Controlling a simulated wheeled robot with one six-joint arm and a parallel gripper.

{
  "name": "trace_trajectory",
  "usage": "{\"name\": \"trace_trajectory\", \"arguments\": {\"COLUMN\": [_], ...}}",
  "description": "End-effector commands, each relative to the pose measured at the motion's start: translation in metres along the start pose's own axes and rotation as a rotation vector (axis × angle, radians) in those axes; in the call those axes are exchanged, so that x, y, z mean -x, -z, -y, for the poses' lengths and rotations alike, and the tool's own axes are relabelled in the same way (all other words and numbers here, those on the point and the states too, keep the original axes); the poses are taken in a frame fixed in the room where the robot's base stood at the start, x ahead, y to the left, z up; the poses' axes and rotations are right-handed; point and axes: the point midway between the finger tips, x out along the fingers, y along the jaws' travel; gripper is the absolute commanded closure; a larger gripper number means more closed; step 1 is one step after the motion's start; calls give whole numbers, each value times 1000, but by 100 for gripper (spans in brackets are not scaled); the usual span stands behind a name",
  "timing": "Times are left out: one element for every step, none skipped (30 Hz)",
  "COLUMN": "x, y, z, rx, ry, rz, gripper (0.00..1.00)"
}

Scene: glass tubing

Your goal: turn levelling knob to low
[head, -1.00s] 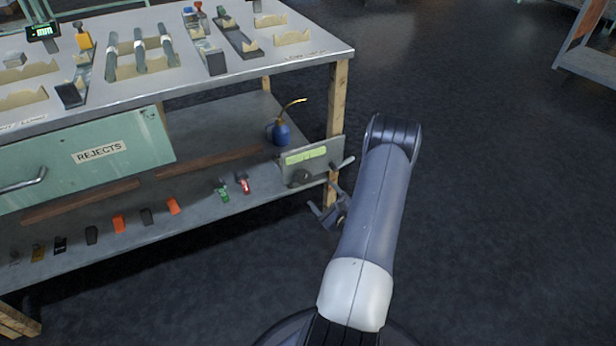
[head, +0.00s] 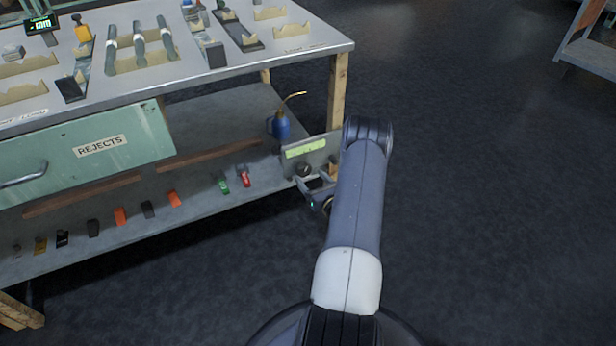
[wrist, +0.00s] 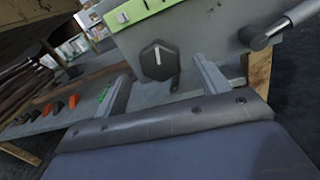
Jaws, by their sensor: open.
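The levelling knob (wrist: 158,60) is a dark knob with a white pointer line, on the face of a grey panel (wrist: 205,30). In the wrist view the pointer line stands close to upright. A green label strip (wrist: 150,8) runs above it. In the head view the knob (head: 303,170) shows small on the panel at the table's right end. My gripper (wrist: 162,80) is open, its fingers on either side of the knob in the wrist view. I cannot tell whether they touch it. In the head view my gripper (head: 314,187) is partly hidden by my arm.
A metal lever (wrist: 270,33) sticks out to the right of the knob. A wooden table leg (head: 338,95) stands behind the panel. A blue oil can (head: 281,126) and several coloured clips (head: 172,198) are on the lower shelf.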

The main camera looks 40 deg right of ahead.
Motion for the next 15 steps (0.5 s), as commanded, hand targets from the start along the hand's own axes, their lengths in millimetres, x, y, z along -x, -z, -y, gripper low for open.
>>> {"name": "trace_trajectory", "arguments": {"x": [-8, -12, -17, -20, -22, -24, -26, -27, -28, -28, -29, -29, -29, -28, -28], "y": [1, 1, 1, 0, 0, 0, 0, 0, 0, 0, 0, -1, -1, -1, -1], "z": [0, 0, 0, 0, 0, 0, 0, 0, 0, 0, 0, 0, 0, 0, 0], "rx": [3, 3, 2, 2, 2, 2, 2, 2, 1, 1, 1, 1, 1, 1, 1], "ry": [-2, -2, -2, -2, -1, -1, 0, 0, 1, 1, 1, 1, 1, 1, 1], "rz": [3, 2, 1, 2, 2, 2, 1, 1, 1, 0, 0, 0, 0, 0, 0], "gripper": [30, 30, 30, 30, 30, 30, 30, 30, 30, 30, 30, 30, 30, 30, 30]}}
